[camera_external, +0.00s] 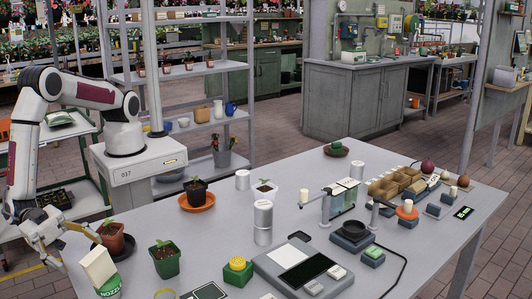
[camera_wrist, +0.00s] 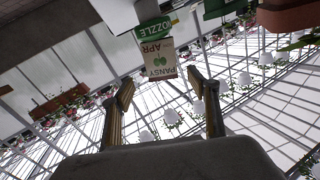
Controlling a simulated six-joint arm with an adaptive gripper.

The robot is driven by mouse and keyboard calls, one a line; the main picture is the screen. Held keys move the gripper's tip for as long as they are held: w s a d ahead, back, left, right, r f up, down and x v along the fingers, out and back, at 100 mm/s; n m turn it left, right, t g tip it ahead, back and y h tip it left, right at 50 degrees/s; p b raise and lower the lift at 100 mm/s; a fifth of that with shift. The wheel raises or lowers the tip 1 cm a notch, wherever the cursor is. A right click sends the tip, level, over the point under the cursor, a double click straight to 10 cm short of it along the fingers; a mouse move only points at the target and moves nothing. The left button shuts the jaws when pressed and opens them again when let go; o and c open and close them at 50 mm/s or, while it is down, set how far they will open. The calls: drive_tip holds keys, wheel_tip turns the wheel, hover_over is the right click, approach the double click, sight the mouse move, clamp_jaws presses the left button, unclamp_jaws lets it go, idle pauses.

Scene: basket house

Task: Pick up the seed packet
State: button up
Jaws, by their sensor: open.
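The seed packet (camera_external: 98,266) is cream and stands upright at the table's near left edge, with its lower end at a green holder marked NOZZLE (camera_external: 109,286). My gripper (camera_external: 78,250) is just left of the packet in the external view. Its two fingers (camera_wrist: 163,82) are spread wide, with the packet in the gap's line, ahead of the tips. Nothing is held.
A potted seedling in a terracotta pot (camera_external: 112,239) stands close behind the packet. A green pot (camera_external: 164,261) is to its right, with a yellow-topped green item (camera_external: 237,268) and a scale (camera_external: 303,264) farther right.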

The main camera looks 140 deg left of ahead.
sight(96, 263)
drive_tip(key=shift+s+f+y, duration=0.3)
drive_tip(key=shift+s+f, duration=0.15)
drive_tip(key=shift+x, duration=1.35)
drive_tip(key=shift+r+x, duration=0.15)
drive_tip(key=shift+x, duration=1.15)
drive_tip(key=shift+r+x, duration=0.1)
drive_tip(key=shift+x, duration=1.15)
drive_tip(key=c, duration=1.1)
